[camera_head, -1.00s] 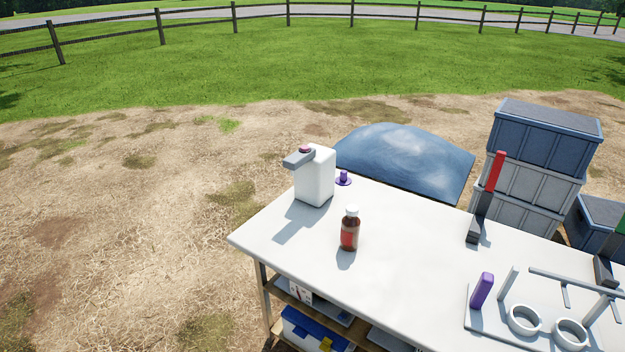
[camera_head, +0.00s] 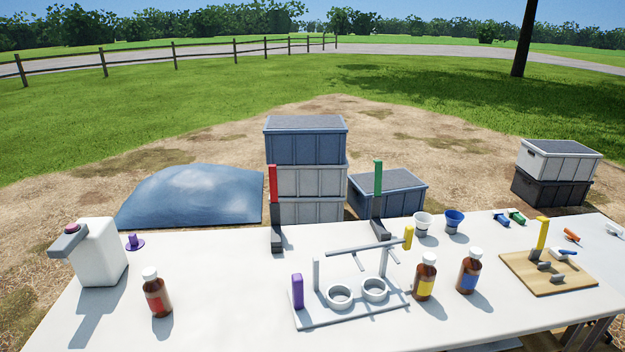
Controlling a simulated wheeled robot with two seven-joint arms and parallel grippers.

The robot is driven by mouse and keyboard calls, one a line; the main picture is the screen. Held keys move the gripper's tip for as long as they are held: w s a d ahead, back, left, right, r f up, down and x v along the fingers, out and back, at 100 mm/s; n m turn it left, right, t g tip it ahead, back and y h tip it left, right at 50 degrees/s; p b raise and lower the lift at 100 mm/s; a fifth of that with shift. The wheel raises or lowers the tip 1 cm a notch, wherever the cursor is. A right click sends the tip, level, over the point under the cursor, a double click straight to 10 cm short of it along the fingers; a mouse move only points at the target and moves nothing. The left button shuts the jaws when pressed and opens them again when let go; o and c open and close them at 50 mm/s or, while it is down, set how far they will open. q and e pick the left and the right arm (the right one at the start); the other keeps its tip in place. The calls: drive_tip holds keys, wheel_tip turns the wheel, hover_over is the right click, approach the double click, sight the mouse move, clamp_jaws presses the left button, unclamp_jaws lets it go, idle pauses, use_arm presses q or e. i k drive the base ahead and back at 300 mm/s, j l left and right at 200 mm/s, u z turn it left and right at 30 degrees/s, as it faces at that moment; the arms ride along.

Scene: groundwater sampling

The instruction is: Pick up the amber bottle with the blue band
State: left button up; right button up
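The amber bottle with the blue band (camera_head: 468,272) stands upright on the white table, right of centre, with a white cap. Left of it and close by stands an amber bottle with a yellow band (camera_head: 425,278). A third amber bottle with a red band (camera_head: 157,293) stands far to the left. Neither of my grippers shows in the head view.
A grey rack with two rings (camera_head: 350,310) is left of the yellow-banded bottle. A wooden board (camera_head: 548,275) with a yellow post lies to the right. White and blue cups (camera_head: 453,222) stand behind. A white jug (camera_head: 98,255) stands at the left. The front table is mostly clear.

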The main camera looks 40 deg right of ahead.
sight(470, 271)
drive_tip(key=z, duration=2.3)
drive_tip(key=i+l+u, duration=0.4)
drive_tip(key=i+l, duration=0.05)
drive_tip(key=l, duration=0.05)
